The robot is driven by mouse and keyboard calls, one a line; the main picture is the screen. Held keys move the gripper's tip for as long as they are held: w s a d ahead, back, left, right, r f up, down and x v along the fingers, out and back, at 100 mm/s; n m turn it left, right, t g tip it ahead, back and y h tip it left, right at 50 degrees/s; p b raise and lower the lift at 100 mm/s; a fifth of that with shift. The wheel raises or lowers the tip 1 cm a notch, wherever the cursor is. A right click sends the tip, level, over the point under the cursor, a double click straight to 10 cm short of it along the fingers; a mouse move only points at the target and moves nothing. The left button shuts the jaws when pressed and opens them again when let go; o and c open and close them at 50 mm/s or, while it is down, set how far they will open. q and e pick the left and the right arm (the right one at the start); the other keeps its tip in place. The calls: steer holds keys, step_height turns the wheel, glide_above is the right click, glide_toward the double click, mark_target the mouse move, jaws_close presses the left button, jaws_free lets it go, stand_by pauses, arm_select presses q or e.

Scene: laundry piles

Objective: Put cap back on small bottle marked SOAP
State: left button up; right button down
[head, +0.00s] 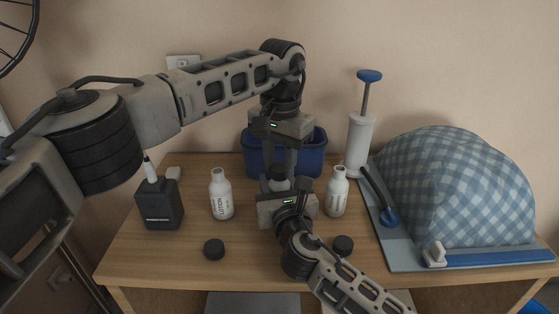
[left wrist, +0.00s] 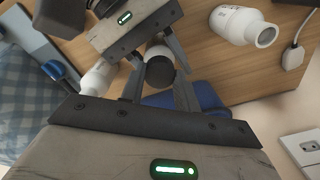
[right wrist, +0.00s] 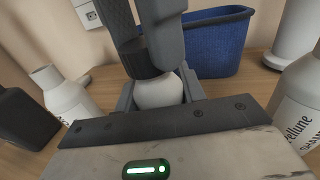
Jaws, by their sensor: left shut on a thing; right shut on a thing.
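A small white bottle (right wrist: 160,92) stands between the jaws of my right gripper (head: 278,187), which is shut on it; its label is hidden. A black ridged cap (right wrist: 146,60) is directly above the bottle's shoulder, between the fingers of my left gripper (head: 279,172), which points down from above and is shut on it. The cap also shows in the left wrist view (left wrist: 160,72). The cap and bottle top look in contact, but I cannot tell whether the cap is seated. The two grippers are very close together.
Open white bottles stand left, marked LOTION (head: 221,198), and right (head: 337,196). Loose black caps lie at front left (head: 213,249) and front right (head: 343,245). A blue basket (head: 312,160) is behind; a black container (head: 160,208) stands left. A checked cloth mound (head: 455,190) fills the right.

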arm_select(q)
steer(key=o, duration=0.9)
arm_select(e)
steer(key=shift+f, duration=0.1)
arm_select(q)
steer(key=shift+r, duration=2.3)
steer(key=shift+c, duration=0.2)
